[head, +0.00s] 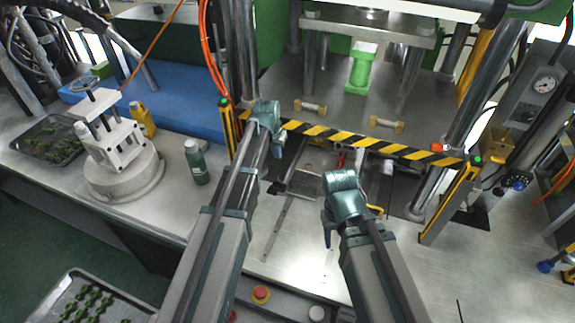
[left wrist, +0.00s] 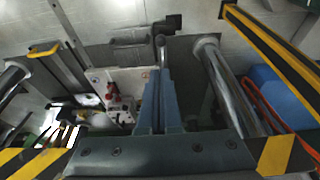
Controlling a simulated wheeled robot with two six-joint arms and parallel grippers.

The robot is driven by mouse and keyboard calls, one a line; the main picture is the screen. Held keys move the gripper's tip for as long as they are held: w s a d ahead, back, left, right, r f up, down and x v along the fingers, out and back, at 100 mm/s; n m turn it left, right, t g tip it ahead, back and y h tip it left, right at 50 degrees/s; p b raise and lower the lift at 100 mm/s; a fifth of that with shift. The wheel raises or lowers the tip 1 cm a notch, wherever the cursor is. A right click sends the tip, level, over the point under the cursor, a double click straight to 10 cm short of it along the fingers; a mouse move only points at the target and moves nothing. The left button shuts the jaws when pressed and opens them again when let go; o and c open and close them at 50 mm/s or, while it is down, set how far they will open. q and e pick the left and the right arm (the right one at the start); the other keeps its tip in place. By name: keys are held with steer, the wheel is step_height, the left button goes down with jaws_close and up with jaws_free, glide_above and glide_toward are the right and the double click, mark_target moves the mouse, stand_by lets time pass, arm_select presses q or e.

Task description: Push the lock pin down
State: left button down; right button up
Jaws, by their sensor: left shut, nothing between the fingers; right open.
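My left gripper (head: 281,146) is at the left end of the striped bar, in front of the press. In the left wrist view its two blue-grey fingers (left wrist: 160,103) are shut together with nothing between them. A short upright metal pin (left wrist: 160,46) shows just beyond the fingertips, next to a dark bracket (left wrist: 172,24); I cannot tell for certain that it is the lock pin, or whether the fingers touch it. In the head view the pin is not clearly seen. My right gripper (head: 335,212) is open, low over the steel table; its fingers are mostly hidden by its own body.
A black-and-yellow striped bar (head: 350,138) crosses the press front. A metal column (left wrist: 218,80) stands close beside my left fingers. A green bottle (head: 196,162) and a white clamp stand (head: 123,168) are at the left. The table's front right (head: 480,265) is mostly clear.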

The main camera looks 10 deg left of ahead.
arm_select(q)
steer(key=shift+w, duration=0.2)
steer(key=b, duration=1.3)
glide_toward(281, 179)
steer(key=w+f, duration=0.2)
steer(key=f, duration=0.1)
steer(key=w+f, duration=0.1)
steer(key=f, duration=0.1)
steer(key=shift+d, duration=0.15)
steer(key=shift+f+b, duration=0.4)
steer(key=shift+f, duration=0.25)
arm_select(e)
step_height(281, 179, down, 14)
steer(key=shift+r, duration=0.2)
arm_select(q)
step_height(281, 179, down, 3)
steer(key=b, duration=0.2)
steer(key=shift+r+b, duration=0.1)
steer(key=shift+b, duration=0.3)
arm_select(e)
step_height(281, 179, down, 3)
steer(key=shift+r, duration=0.1)
arm_select(q)
steer(key=shift+s+r, duration=0.1)
steer(key=shift+r, duration=0.05)
arm_select(e)
steer(key=shift+s, duration=0.1)
steer(key=shift+r, duration=0.15)
